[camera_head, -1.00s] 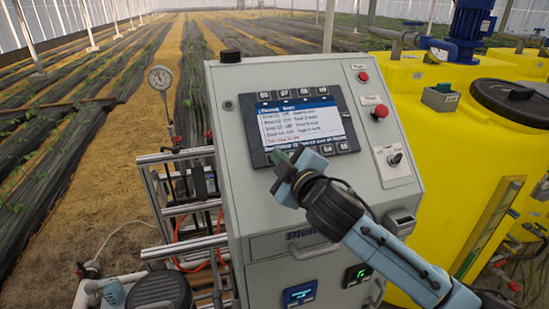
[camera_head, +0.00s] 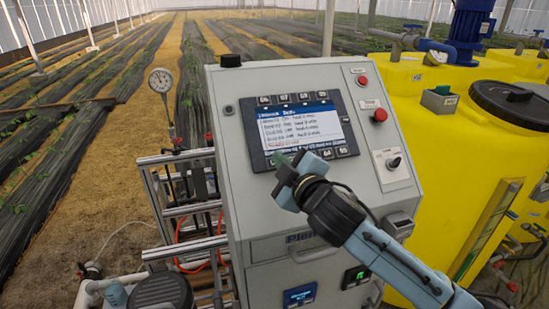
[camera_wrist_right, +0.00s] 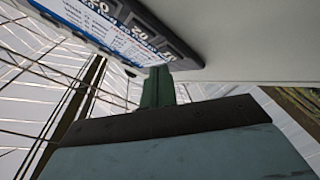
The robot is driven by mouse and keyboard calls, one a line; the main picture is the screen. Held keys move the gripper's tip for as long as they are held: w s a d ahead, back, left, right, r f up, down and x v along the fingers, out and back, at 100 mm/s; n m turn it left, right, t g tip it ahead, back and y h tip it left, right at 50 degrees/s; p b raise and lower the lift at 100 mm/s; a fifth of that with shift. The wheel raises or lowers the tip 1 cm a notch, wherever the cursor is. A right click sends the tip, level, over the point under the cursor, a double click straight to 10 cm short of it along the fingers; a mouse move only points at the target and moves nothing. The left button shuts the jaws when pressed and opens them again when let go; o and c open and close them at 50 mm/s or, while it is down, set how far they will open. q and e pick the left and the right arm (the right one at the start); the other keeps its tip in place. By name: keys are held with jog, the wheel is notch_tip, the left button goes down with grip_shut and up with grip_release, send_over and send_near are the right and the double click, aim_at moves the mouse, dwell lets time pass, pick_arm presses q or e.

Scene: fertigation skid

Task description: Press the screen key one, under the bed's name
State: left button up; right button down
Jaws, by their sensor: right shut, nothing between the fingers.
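The screen (camera_head: 300,128) is set in a dark bezel on the sloped face of the grey cabinet. It shows a blue header and several lines of small text that I cannot read surely. Keys line the bezel above and below the screen; the lower left ones are hidden behind my right gripper (camera_head: 284,160). That gripper is shut and empty, its green fingertips at the bezel's lower left edge. In the right wrist view the green fingers (camera_wrist_right: 158,88) reach up to the bezel (camera_wrist_right: 150,35) edge; I cannot tell whether they touch. My left gripper is not in view.
Red buttons (camera_head: 380,114) and a black selector knob (camera_head: 394,162) are right of the screen. A yellow tank (camera_head: 440,180) stands at the right. A pressure gauge (camera_head: 161,80) and metal rails (camera_head: 185,210) are at the left.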

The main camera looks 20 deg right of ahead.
jog(key=shift+r, duration=0.1)
jog(key=s+r+p, duration=0.3)
jog(key=p, duration=0.1)
jog(key=shift+s+r, duration=0.25)
jog(key=shift+r, duration=0.05)
dwell(0.6)
